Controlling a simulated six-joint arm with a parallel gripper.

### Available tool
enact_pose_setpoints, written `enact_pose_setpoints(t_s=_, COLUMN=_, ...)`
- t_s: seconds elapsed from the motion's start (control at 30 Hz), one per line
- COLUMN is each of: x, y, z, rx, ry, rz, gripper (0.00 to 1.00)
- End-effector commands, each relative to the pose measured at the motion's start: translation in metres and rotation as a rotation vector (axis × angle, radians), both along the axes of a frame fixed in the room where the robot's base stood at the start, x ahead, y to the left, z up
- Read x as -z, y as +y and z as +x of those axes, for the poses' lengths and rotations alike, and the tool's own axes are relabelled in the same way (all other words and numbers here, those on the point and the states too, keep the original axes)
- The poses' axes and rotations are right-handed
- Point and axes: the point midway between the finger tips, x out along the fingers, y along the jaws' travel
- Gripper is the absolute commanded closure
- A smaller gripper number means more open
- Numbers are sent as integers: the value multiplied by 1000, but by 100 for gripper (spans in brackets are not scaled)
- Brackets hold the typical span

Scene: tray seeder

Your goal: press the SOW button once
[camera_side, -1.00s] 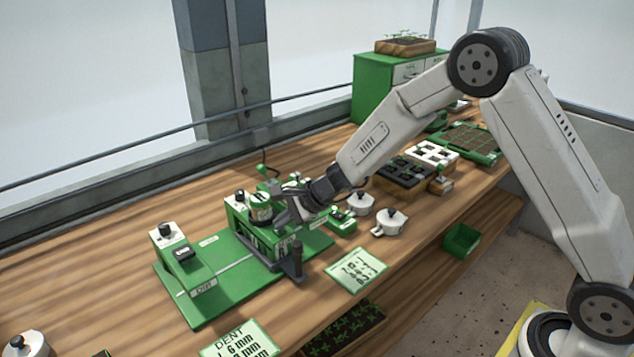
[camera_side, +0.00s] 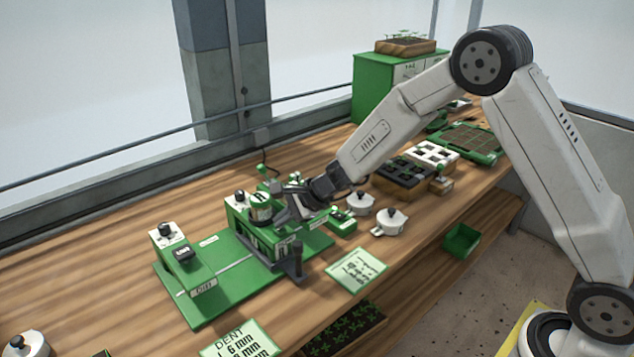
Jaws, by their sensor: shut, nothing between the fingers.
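The green seeder machine (camera_side: 234,213) stands on a green base plate (camera_side: 231,256) on the bench, with a round green-topped drum (camera_side: 260,207) in its middle. My gripper (camera_side: 291,207) is at the drum's right side, fingers shut and empty. I cannot tell whether it touches the machine. A small green control box (camera_side: 342,223) sits just right of the gripper. A green box with a dark knob and black panel (camera_side: 184,254) stands at the plate's left end. No SOW lettering can be read, and the button cannot be picked out; my gripper may hide part of the machine.
A printed card (camera_side: 357,269) lies at the bench's front edge. Dark and white cell trays (camera_side: 403,173) (camera_side: 433,154) are farther right.

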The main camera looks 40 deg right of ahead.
Motion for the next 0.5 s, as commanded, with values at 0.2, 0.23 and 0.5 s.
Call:
enact_pose_setpoints(t_s=0.2, x=-8, y=0, z=0, rx=0, ry=-1, rz=0, gripper=100)
enact_pose_setpoints(t_s=0.23, x=-9, y=0, z=0, rx=0, ry=-1, rz=0, gripper=100)
enact_pose_setpoints(t_s=0.5, x=-9, y=0, z=0, rx=-1, ry=0, rz=-1, gripper=100)
